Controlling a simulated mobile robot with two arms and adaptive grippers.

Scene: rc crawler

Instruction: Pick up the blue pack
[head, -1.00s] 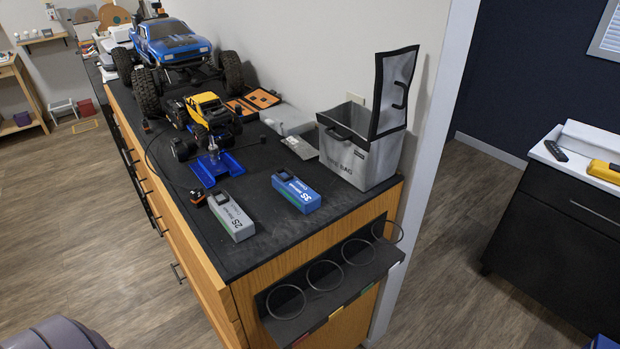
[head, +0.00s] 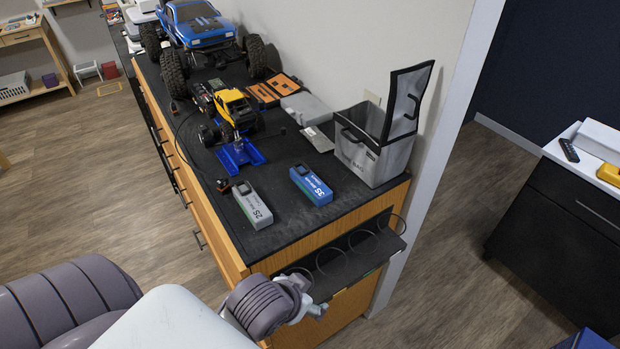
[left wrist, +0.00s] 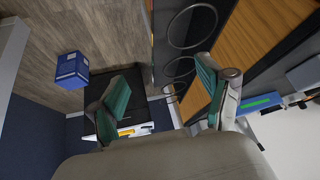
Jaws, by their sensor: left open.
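The blue pack (head: 311,185), a box marked 3S, lies on the dark worktop near its front end. A grey pack (head: 252,204) marked 2S lies to its left. My left gripper (head: 308,304) is in front of the worktop's end, below its top and near the ring holder, apart from both packs. In the left wrist view its two green-padded fingers (left wrist: 165,85) are spread with nothing between them. A blue and green side, seemingly the blue pack (left wrist: 260,103), shows right of the fingers there. My right gripper is not in view.
A grey open-lidded bag (head: 368,153) stands right of the blue pack. A yellow crawler (head: 236,108) on a blue stand (head: 240,153) is behind, with a large blue truck (head: 197,28) farther back. A ring holder (head: 340,262) juts from the worktop's end.

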